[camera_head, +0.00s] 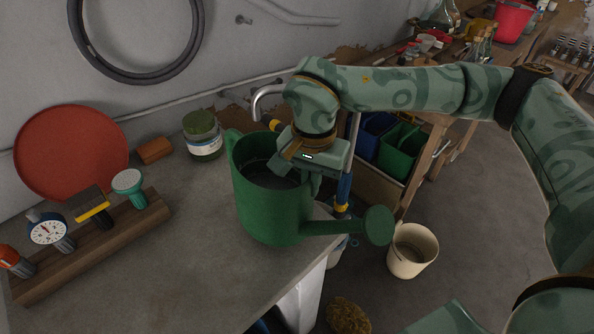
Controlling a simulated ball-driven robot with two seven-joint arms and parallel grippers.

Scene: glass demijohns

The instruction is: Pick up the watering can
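The green watering can (262,215) stands upright on the grey worktop, near its right edge. Its spout points right and ends in a round rose (378,225) that sticks out past the edge. A raised part, perhaps the handle, shows at the can's left rim. My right gripper (308,188) reaches in from the right and is at the can's right rim, pointing down. Its fingers overlap the rim in this view. I cannot tell whether they are closed on it or only beside it. My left gripper is not in view.
Behind are a red disc (70,150), a brick-coloured block (155,150), a jar (203,140) and a tap (265,95). A cream bucket (412,262) is on the floor at right.

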